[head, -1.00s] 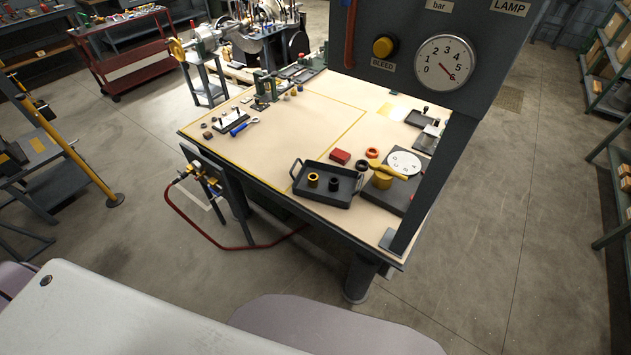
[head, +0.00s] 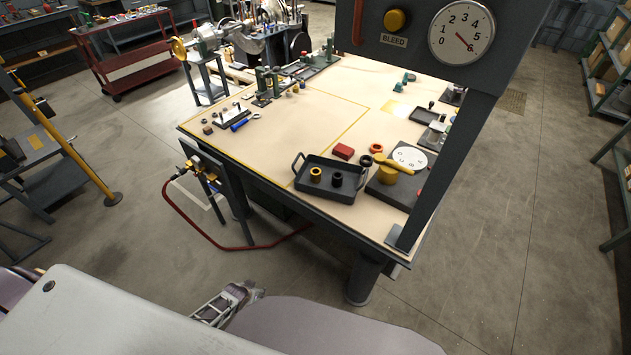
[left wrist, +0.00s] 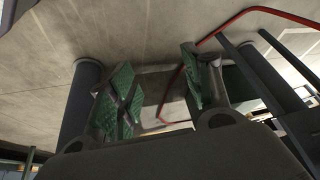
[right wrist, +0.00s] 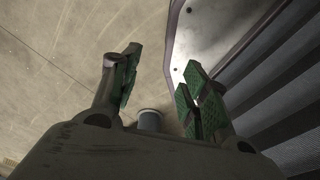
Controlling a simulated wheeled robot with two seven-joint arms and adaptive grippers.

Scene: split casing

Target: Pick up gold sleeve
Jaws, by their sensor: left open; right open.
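The gold sleeve (head: 316,174) stands in the left part of a dark two-handled tray (head: 345,196) near the front edge of the workbench. A black sleeve (head: 337,180) stands beside it to the right. My left gripper (head: 245,292) is low in front of the bench, well apart from the tray. In the left wrist view its green-padded fingers (left wrist: 160,95) are spread with nothing between them. My right gripper is outside the head view. In the right wrist view its fingers (right wrist: 160,95) are open and empty. Neither wrist view shows the sleeve.
A dark gauge panel (head: 405,30) on a post rises at the bench's right side. A red block (head: 344,151), an orange ring (head: 377,148) and a yellow-handled part (head: 400,166) lie near the tray. A red hose (head: 215,240) hangs left of the bench. The bench's middle is clear.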

